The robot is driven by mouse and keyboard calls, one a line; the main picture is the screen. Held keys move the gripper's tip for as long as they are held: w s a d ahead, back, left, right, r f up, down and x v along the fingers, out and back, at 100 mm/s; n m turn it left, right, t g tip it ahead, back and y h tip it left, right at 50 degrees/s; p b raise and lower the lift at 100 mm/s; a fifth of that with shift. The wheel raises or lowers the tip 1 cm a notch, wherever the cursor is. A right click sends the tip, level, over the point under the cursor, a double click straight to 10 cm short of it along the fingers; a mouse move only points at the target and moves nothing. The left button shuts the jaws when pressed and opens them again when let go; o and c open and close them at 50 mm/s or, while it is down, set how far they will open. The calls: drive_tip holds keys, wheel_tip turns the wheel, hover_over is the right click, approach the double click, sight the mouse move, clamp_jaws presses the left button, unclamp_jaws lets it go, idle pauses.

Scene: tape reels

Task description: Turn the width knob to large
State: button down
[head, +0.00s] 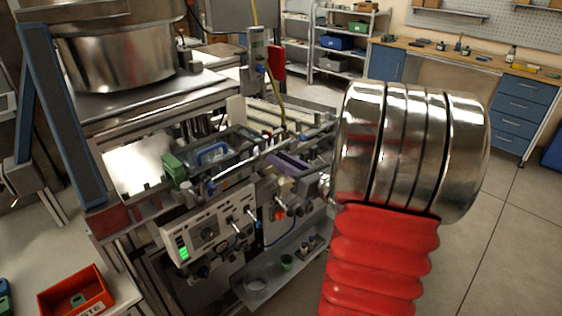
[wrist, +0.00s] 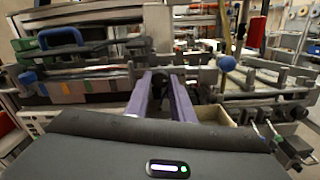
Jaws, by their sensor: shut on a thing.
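My gripper (wrist: 161,76) shows in the wrist view as two purple fingers reaching forward, symmetric about the middle of the picture. They are shut on a small part of the machine, which I take to be the width knob; the fingers mostly hide it, and its setting cannot be read. In the head view the purple fingers (head: 287,163) reach into the machine to the right of a blue handle (head: 212,153). The machine's front panel (head: 208,228) carries dials, levers and a lit green display.
A green block (head: 174,168) stands left of the blue handle. Rails and rods lie close around my fingers. A large metal drum (head: 120,55) stands at the back left. A red bin (head: 76,293) is at the lower left. The floor at the right is clear.

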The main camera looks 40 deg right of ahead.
drive_tip(key=c, duration=1.5)
unclamp_jaws()
drive_tip(key=shift+c, duration=0.2)
drive_tip(key=s, duration=1.3)
drive_tip(key=shift+s+d, duration=0.15)
drive_tip(key=shift+s, duration=0.25)
